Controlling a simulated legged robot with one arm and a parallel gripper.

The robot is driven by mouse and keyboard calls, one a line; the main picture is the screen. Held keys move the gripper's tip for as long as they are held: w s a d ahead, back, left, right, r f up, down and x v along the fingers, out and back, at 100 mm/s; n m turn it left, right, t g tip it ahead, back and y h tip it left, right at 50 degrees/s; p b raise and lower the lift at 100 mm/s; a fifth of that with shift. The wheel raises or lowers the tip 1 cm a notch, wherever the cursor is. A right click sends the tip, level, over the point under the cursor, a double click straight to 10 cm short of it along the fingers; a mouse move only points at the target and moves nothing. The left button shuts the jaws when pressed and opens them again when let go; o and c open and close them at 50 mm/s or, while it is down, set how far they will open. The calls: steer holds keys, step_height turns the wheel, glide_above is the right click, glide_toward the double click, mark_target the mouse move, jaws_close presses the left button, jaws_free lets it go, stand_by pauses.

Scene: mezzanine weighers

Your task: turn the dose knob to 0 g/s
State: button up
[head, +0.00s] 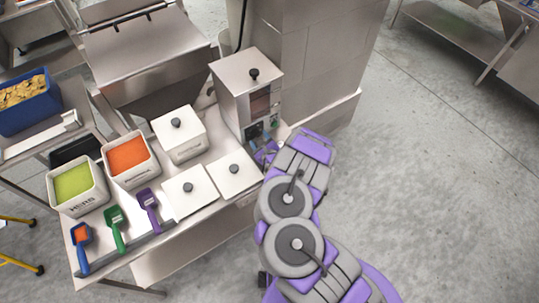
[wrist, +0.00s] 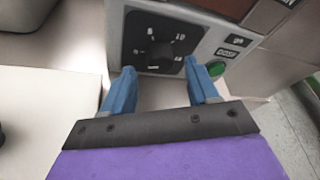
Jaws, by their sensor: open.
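The dose knob (wrist: 158,53) is a dark knob on a black square dial plate on the front of a steel machine. White marks and numbers ring it; "10" shows at the upper right, and the other figures are too blurred to read surely. I cannot tell its exact setting. My gripper (wrist: 167,78) is open, its two blue fingers pointing at the dial's lower edge, one on each side of the knob and apart from it. In the head view the machine (head: 247,91) stands at the back of the bench, with my gripper (head: 266,152) at its front, partly hidden by my arm.
A green button (wrist: 216,68) sits right of the dial beside a small label. In the head view, white lidded bins (head: 183,146), an orange-filled bin (head: 131,168), a green-filled bin (head: 92,203) and coloured scoops (head: 148,222) occupy the bench. Open floor lies to the right.

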steer(key=p+v, duration=0.6)
steer(key=v, duration=0.9)
steer(key=shift+s, duration=0.3)
steer(key=shift+a+r, duration=0.1)
